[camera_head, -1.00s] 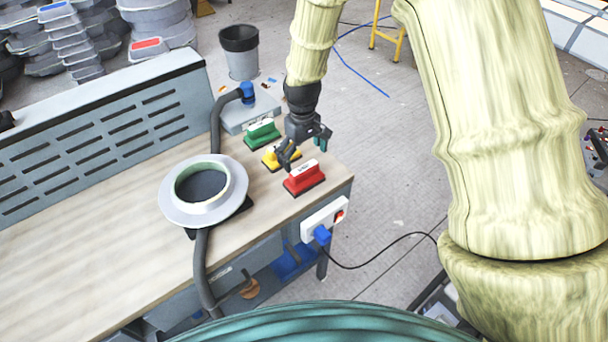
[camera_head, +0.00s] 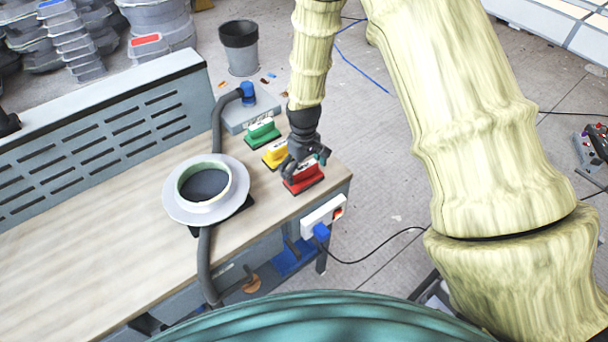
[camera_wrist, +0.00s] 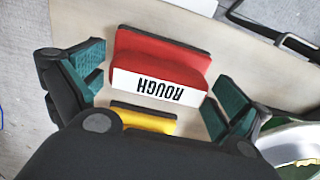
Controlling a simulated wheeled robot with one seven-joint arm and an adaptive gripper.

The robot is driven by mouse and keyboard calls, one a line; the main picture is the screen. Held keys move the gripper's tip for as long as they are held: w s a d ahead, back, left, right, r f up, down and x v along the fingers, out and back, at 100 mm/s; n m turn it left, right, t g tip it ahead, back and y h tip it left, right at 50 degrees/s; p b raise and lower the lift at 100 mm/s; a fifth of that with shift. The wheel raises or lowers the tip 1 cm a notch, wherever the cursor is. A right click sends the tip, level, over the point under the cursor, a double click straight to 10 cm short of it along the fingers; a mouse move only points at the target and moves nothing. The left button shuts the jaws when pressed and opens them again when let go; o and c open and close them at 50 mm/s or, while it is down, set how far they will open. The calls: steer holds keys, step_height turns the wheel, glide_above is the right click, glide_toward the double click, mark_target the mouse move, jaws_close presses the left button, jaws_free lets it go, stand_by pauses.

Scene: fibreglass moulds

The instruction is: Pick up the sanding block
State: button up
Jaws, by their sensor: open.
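Three sanding blocks, red, yellow and green, stand in a row on the workbench. The red block (camera_head: 306,181) is nearest the bench's right end. In the wrist view the red block (camera_wrist: 162,57) has a white label reading ROUGH and lies between the fingers, with a gap on each side. My gripper (camera_head: 305,170) is open over the red block, its teal finger pads (camera_wrist: 158,85) apart and not touching it. The yellow block (camera_head: 275,153) is just behind the gripper and partly shows below the red one in the wrist view (camera_wrist: 143,117). The green block (camera_head: 263,132) is farther back.
A pale ring-shaped mould (camera_head: 170,205) sits on the workbench (camera_head: 90,250) left of the blocks, near a grey hose (camera_head: 204,265). A slotted panel (camera_head: 100,140) stands at the bench's back. A power socket (camera_head: 322,217) is on the bench end. A grey bin (camera_head: 241,58) stands behind.

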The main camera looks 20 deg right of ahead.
mark_target(304, 167)
steer(key=shift+c, duration=0.4)
steer(key=c, duration=0.8)
steer(key=shift+r, duration=0.1)
step_height(304, 167, up, 3)
steer(key=b, duration=0.2)
steer(key=shift+d+r+b, duration=0.1)
steer(key=shift+b, duration=0.25)
steer(key=s+d+r+b, duration=0.1)
steer(key=s+d+b, duration=0.4)
steer(key=s+d, duration=0.5)
steer(key=shift+s+d+r, duration=0.25)
steer(key=shift+s+r, duration=0.05)
steer(key=shift+s, duration=0.65)
